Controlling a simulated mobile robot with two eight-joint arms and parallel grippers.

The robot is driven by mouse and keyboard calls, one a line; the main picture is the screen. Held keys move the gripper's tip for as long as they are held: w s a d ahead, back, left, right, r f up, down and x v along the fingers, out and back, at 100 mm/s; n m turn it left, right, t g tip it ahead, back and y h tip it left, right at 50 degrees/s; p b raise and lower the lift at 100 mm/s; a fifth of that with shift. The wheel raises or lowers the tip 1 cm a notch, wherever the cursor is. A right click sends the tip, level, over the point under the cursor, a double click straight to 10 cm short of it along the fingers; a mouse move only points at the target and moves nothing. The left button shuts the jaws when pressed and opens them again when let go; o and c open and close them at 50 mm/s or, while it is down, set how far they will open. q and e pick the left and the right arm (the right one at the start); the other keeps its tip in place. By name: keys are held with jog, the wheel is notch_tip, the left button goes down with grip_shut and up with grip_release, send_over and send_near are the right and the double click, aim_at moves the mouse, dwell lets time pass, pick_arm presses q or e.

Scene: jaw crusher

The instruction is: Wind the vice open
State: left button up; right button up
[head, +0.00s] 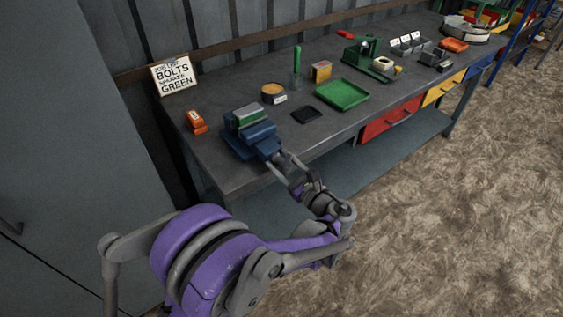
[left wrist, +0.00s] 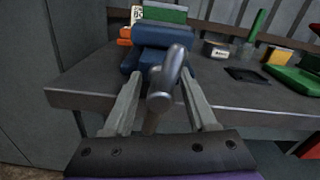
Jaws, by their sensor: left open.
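The blue vice (head: 262,139) is mounted at the front left of the workbench, and its blue body also shows in the left wrist view (left wrist: 148,62). A green block (head: 247,115) sits at the vice's jaws. The vice's grey handle (left wrist: 168,82) sticks out toward me in the left wrist view. My left gripper (head: 284,167) is open at the vice's front, by the bench edge. In the wrist view its two fingers stand either side of the handle; I cannot tell whether they touch it. My right gripper is out of view.
The grey workbench (head: 215,160) has an orange item (head: 196,121) and a sign (head: 174,74) left of the vice. To the right are a black mat (head: 306,115), a round tin (head: 272,93) and a green tray (head: 343,94). A grey cabinet (head: 60,120) stands left. Floor is clear at right.

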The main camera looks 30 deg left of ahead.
pick_arm(q)
grip_shut()
jog(key=shift+n, duration=0.4)
jog(key=n, duration=0.3)
jog(key=shift+n, duration=0.4)
jog(key=n, duration=1.3)
jog(key=shift+f+n, duration=0.1)
jog(key=shift+n, duration=0.3)
